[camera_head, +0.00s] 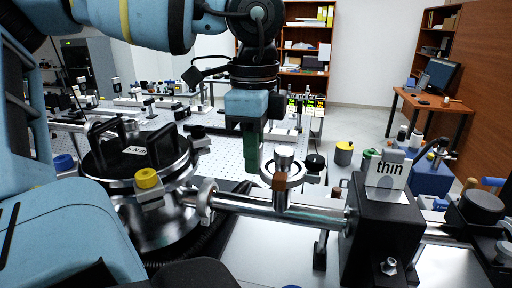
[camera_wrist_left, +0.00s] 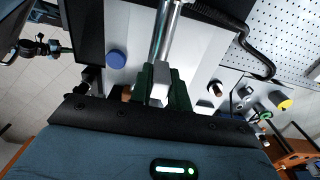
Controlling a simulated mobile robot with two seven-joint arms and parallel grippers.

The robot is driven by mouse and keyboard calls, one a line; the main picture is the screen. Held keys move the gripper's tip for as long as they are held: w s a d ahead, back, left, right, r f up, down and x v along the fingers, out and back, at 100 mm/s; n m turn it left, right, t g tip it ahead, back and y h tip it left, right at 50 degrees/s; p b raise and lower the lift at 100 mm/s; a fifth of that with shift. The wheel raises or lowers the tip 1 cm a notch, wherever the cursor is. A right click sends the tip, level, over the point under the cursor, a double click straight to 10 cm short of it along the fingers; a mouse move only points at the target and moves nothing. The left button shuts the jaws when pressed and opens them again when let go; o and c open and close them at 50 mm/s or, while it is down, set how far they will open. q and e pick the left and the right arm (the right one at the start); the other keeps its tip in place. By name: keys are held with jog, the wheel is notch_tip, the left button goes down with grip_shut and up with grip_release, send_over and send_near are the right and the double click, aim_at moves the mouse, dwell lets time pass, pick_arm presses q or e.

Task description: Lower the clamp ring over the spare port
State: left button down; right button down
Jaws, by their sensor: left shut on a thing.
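My left gripper (camera_head: 255,168) points down beside the upright spare port (camera_head: 284,157), which stands on a horizontal steel tube. The silver clamp ring (camera_head: 297,177) lies to the right of the green fingertips and appears to encircle the port below its top. I cannot tell if it rests on anything. In the left wrist view, the fingers (camera_wrist_left: 161,90) are shut on a small silver piece, which looks like part of the clamp ring (camera_wrist_left: 159,95). A copper-brown block (camera_head: 279,182) shows at the ring's near side. My right gripper is not in view.
A yellow knob (camera_head: 147,178) sits on the chamber's near edge. A perforated optical table (camera_head: 220,150) lies behind.

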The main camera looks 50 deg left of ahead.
pick_arm(q)
jog(key=shift+f, duration=0.25)
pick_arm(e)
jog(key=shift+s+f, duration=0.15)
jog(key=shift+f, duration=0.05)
pick_arm(q)
jog(key=c, duration=1.3)
grip_release()
jog(key=shift+o, duration=0.2)
jog(key=shift+r, duration=0.1)
notch_tip(320, 180, up, 7)
jog(key=shift+f, duration=0.1)
jog(key=shift+r, duration=0.5)
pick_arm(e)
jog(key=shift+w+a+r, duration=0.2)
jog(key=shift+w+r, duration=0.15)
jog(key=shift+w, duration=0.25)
pick_arm(q)
jog(key=shift+r, duration=0.1)
